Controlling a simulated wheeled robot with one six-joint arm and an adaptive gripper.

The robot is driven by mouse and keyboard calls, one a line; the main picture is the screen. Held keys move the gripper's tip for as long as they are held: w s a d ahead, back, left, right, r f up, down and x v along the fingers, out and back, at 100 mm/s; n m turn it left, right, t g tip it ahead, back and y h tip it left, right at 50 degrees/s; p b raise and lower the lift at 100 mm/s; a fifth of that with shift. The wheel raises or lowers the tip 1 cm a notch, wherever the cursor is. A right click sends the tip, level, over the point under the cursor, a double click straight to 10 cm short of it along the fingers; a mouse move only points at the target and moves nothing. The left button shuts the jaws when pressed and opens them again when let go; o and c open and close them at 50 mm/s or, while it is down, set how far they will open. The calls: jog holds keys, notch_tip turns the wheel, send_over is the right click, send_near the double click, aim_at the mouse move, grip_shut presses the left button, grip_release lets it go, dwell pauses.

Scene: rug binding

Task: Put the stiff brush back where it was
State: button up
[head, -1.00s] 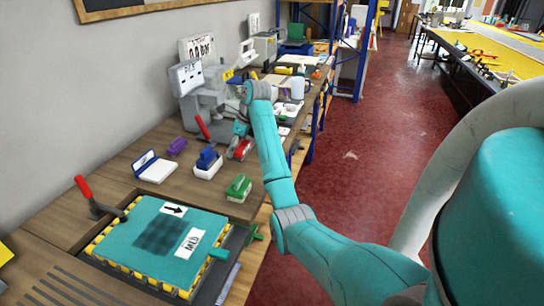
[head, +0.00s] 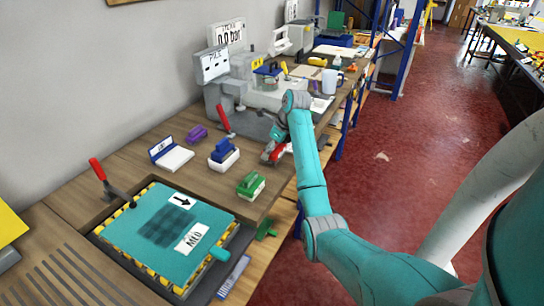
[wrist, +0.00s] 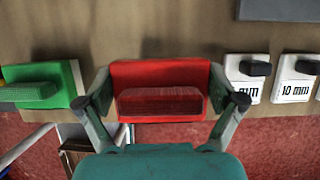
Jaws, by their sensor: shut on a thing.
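The likely stiff brush is a red block (wrist: 160,74) with a darker red raised grip, in the middle of the wrist view. My gripper (wrist: 161,88) has one finger against each end of it and is shut on it. In the head view the red brush (head: 278,152) is partly hidden by my gripper (head: 272,146), near the bench's front edge. I cannot tell whether its underside touches the bench. No marked resting place for it can be made out.
A green block (head: 251,185) is nearer on the bench; it also shows left in the wrist view (wrist: 45,84). A blue brush in a white tray (head: 223,157) stands left of my gripper. White labelled blocks (wrist: 292,90) lie to the right. A teal press plate (head: 165,235) is nearest.

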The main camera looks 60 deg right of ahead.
jog(key=shift+f, duration=1.6)
jog(key=shift+a+f, duration=0.1)
jog(key=o, duration=0.7)
jog(key=shift+o, duration=0.2)
